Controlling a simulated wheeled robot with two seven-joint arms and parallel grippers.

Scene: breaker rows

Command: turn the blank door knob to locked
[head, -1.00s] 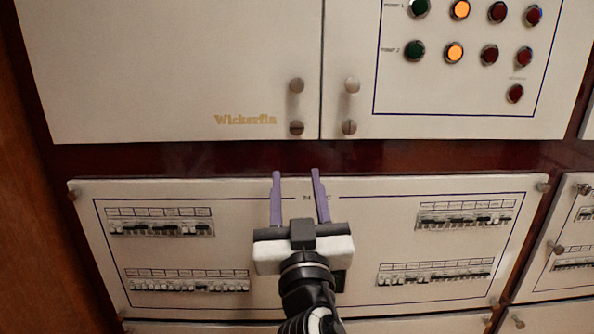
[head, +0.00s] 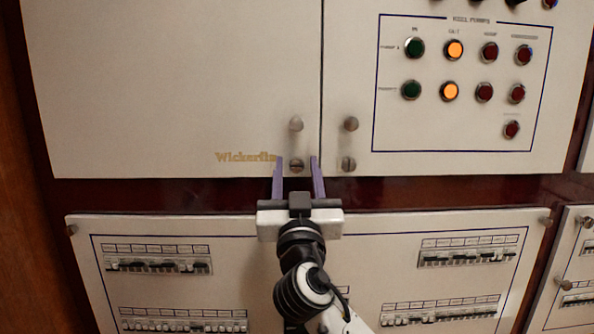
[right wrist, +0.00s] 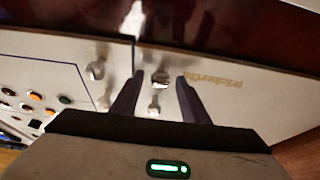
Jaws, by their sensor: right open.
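The blank cream door (head: 160,80), lettered "Wickerfin", fills the upper left of the head view. At its lower right corner are a round upper knob (head: 296,124) and a lower slotted knob (head: 296,165); the slot looks roughly level. My right gripper (head: 297,162) is open, its purple fingers either side of the lower knob in the picture. In the right wrist view the lower knob (right wrist: 160,76) appears between the fingertips (right wrist: 160,78), with the upper knob (right wrist: 153,107) beyond. I cannot tell whether the fingers reach around the knob or touch it. My left gripper is out of view.
The neighbouring door carries a similar upper knob (head: 350,124) and slotted knob (head: 348,164) close to the right, plus a lamp panel (head: 460,125). A dark red frame strip (head: 160,195) runs below the doors. A breaker panel (head: 390,240) lies beneath.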

